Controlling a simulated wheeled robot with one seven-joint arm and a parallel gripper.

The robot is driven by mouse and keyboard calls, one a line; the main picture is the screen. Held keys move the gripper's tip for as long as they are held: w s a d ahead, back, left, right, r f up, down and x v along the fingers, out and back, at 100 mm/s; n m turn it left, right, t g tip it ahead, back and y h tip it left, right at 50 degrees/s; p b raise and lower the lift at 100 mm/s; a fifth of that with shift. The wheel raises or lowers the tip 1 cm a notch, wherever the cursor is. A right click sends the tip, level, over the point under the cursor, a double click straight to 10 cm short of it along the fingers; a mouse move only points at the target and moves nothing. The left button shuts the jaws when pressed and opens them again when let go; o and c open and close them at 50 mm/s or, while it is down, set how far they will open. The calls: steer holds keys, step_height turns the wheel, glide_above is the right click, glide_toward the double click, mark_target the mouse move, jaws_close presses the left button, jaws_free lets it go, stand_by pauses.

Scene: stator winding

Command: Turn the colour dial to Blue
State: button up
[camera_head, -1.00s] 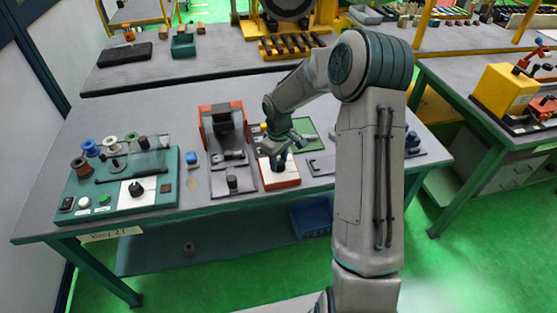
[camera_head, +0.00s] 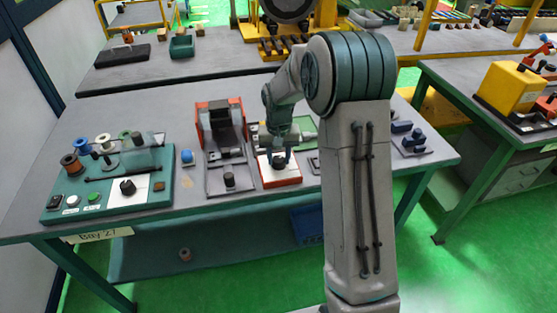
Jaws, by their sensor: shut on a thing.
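A green panel (camera_head: 66,188) stands at the left end of the bench, with several coloured spools along its back. A black knob (camera_head: 128,187) sits on its white plate; it looks like the colour dial, but its pointer and labels are too small to read. My gripper (camera_head: 278,163) is far to the right of it, pointing down over an orange box with a white top (camera_head: 290,176). It is shut on a small dark part on that box, mostly hidden by the fingers. I cannot tell whether the part is fixed or loose.
A small blue object (camera_head: 187,156) lies beside the panel. A red-and-grey fixture (camera_head: 213,118) stands between the panel and my gripper. White and green buttons (camera_head: 94,197) sit at the panel's front. The bench front left of the fixture is clear.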

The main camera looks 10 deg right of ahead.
mark_target(279, 159)
steer(key=shift+m+b, duration=0.35)
steer(key=shift+m, duration=0.75)
steer(key=o, duration=1)
step_height(279, 159, up, 14)
steer(key=shift+f+b, duration=0.1)
steer(key=shift+b, duration=0.25)
